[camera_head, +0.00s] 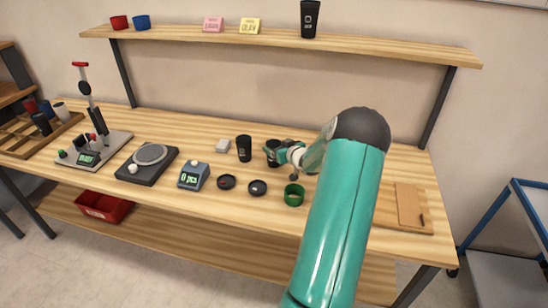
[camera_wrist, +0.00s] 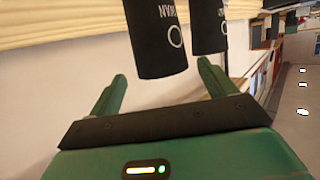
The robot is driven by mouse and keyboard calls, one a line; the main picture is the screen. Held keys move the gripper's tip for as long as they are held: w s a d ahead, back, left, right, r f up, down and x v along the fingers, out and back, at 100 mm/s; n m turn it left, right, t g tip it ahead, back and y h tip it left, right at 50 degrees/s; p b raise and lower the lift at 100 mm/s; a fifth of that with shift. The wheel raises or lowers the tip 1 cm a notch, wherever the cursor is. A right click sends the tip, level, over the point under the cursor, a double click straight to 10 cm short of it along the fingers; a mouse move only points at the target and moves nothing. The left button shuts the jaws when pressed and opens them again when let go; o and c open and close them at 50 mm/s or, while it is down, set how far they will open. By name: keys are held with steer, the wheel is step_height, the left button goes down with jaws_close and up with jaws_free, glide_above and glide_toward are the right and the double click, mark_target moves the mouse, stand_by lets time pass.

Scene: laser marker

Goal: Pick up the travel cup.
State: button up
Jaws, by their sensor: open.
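Three black travel cups with light markings show in the head view. One (camera_head: 272,152) stands on the workbench right at my gripper, a second (camera_head: 244,148) stands just left of it, and a third (camera_head: 310,18) stands on the upper shelf. My gripper (camera_head: 281,153) reaches in from the right and is open. In the wrist view a near black cup (camera_wrist: 155,40) lies ahead between the two green fingers (camera_wrist: 162,70), with no grip on it. Another black cup (camera_wrist: 208,25) shows behind it to the right. The cups' far ends are cut off there.
A wooden board (camera_head: 390,207) lies right. The shelf (camera_head: 400,53) overhangs behind.

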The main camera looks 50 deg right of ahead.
mark_target(270, 142)
steer(key=x, duration=0.5)
steer(key=shift+w+a+f, duration=0.1)
steer(key=shift+w+a, duration=0.05)
steer(key=c, duration=0.7)
steer(key=shift+c, duration=0.2)
